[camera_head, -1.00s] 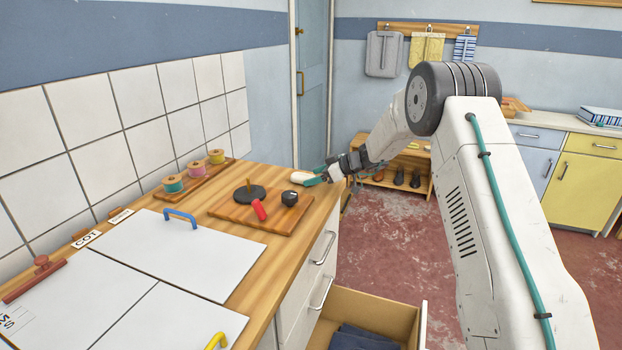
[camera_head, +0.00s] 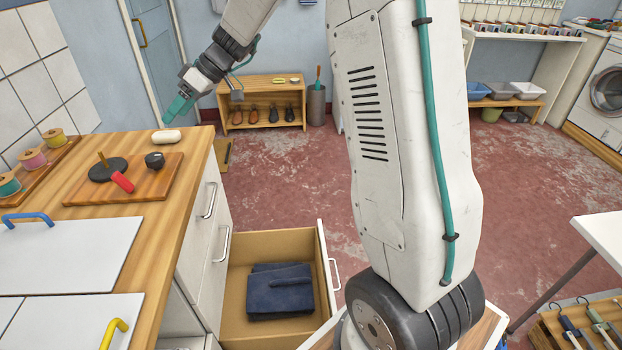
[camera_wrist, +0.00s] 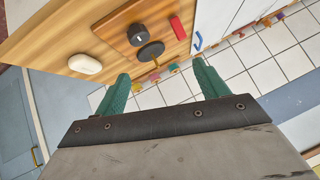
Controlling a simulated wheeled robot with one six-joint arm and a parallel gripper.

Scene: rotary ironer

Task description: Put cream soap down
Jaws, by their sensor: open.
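The cream soap (camera_head: 166,136) is a pale rounded bar lying on the wooden counter (camera_head: 150,235), near its far right corner. It also shows in the wrist view (camera_wrist: 85,64), apart from the fingers. My gripper (camera_head: 178,110) has green fingertips and is just above and beyond the soap in the head view. In the wrist view my gripper (camera_wrist: 160,85) is open, with nothing between its fingers.
A wooden board (camera_head: 130,187) with a black disc, a red-handled piece and a black knob is close to the soap. Thread spools (camera_head: 33,160) stand along the wall. An open drawer (camera_head: 240,308) with folded dark cloth juts out below. A shoe bench (camera_head: 262,92) stands behind.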

